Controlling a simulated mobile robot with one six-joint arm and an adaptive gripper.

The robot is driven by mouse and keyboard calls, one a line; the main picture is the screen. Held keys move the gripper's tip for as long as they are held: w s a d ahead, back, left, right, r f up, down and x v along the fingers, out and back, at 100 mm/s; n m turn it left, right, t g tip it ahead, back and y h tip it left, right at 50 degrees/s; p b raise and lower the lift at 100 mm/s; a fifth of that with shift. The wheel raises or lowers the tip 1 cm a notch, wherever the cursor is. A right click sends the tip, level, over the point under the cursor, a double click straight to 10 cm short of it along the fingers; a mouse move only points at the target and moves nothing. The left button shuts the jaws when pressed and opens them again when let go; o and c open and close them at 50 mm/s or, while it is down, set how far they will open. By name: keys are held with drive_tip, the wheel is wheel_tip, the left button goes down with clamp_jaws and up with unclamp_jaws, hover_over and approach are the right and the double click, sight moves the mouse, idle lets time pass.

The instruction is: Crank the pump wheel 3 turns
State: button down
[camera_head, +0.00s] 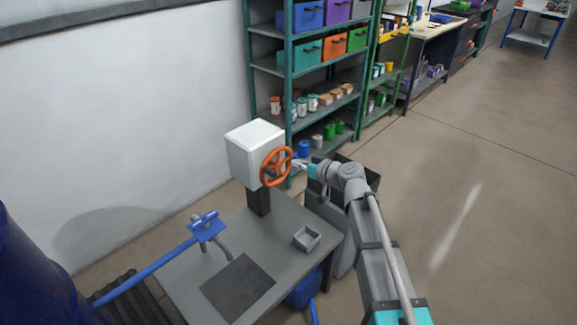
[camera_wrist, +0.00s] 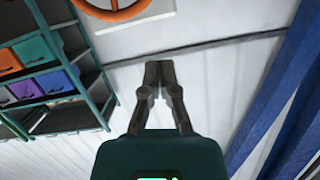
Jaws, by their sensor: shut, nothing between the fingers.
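The orange pump wheel (camera_head: 276,167) is mounted on the side of a white box (camera_head: 254,140) that stands on a dark post on the grey table. Part of the wheel's rim also shows at the top of the wrist view (camera_wrist: 110,10). My gripper (camera_head: 298,165) is at the right side of the wheel in the head view, close to its rim; I cannot tell whether it touches. In the wrist view my gripper (camera_wrist: 158,66) has its fingertips together with nothing between them, and the wheel rim lies beyond them, up and to the left.
The grey table (camera_head: 185,283) carries a small grey tray (camera_head: 306,238), a dark mat (camera_head: 237,287) and a blue spout (camera_head: 207,226). A green shelf rack (camera_head: 290,80) with bins stands behind. A dark bin stands right of the table. Open floor (camera_head: 470,200) lies to the right.

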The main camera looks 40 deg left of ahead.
drive_tip(key=b, duration=0.3)
hover_over(264, 164)
drive_tip(key=w+d, duration=0.1)
drive_tip(key=d, duration=0.4)
wheel_tip(264, 164, down, 3)
drive_tip(key=shift+s+d+f, duration=0.1)
drive_tip(key=shift+f, duration=0.15)
drive_tip(key=shift+s+f+b, duration=0.15)
drive_tip(key=shift+f+b, duration=0.55)
drive_tip(key=shift+b, duration=0.1)
drive_tip(key=shift+s+f+b, duration=0.1)
drive_tip(key=shift+f+b, duration=0.6)
drive_tip(key=shift+b, duration=0.1)
drive_tip(key=shift+s, duration=0.1)
